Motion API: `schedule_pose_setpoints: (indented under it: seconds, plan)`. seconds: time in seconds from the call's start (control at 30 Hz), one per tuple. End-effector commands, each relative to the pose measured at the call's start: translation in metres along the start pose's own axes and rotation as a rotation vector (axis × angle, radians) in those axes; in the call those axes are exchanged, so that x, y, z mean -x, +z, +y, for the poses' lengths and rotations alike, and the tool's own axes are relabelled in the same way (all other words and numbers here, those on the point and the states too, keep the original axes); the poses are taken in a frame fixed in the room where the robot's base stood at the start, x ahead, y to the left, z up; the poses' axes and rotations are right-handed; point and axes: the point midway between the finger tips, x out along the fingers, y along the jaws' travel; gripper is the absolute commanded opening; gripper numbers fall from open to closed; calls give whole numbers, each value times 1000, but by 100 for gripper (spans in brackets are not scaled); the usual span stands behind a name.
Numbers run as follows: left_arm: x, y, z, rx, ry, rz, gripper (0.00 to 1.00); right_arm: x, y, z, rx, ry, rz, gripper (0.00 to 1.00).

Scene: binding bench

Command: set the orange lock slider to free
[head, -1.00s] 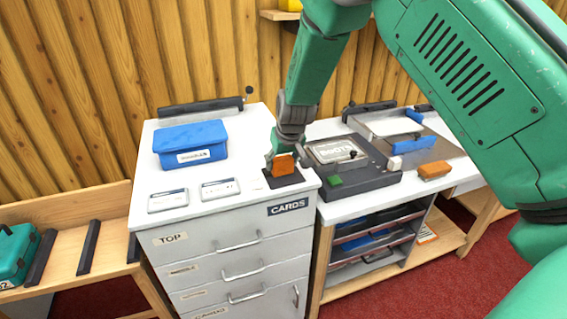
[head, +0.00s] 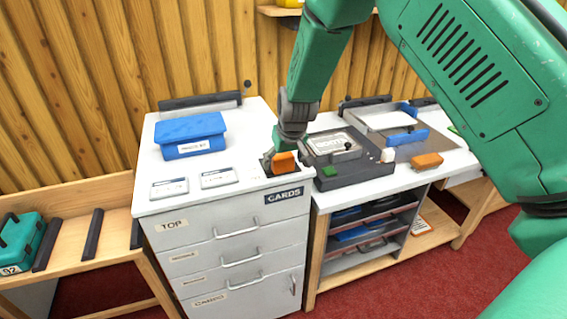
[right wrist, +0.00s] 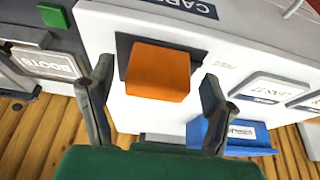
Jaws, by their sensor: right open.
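The orange lock slider (head: 284,162) sits on a dark plate at the front right corner of the white cabinet top (head: 230,150), above the CARDS label. In the right wrist view the orange slider block (right wrist: 158,72) lies between my two fingers, with a gap to each side. My right gripper (head: 276,150) is open around it, pointing down from above. It also shows in the right wrist view (right wrist: 155,95). Any marking for free or locked on the plate cannot be read. My left gripper is not in view.
A blue box (head: 190,136) and two framed cards (head: 219,178) stand on the cabinet top. Right of the slider is a dark machine (head: 350,160) with a green button (head: 330,171). An orange block (head: 427,160) lies farther right. A teal case (head: 20,240) sits on the left bench.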

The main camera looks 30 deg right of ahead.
Motion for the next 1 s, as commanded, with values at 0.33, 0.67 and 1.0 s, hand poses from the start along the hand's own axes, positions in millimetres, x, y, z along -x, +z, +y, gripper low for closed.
schedule_pose_setpoints:
  seconds: [0.33,0.67,1.0]
  plan:
    - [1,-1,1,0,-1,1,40,71,-2,4,-1,-4,-1,72]
    - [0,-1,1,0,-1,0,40,102,-2,4,-1,-5,-8,72]
    - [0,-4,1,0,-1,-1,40,103,-1,4,-1,-5,-8,72]
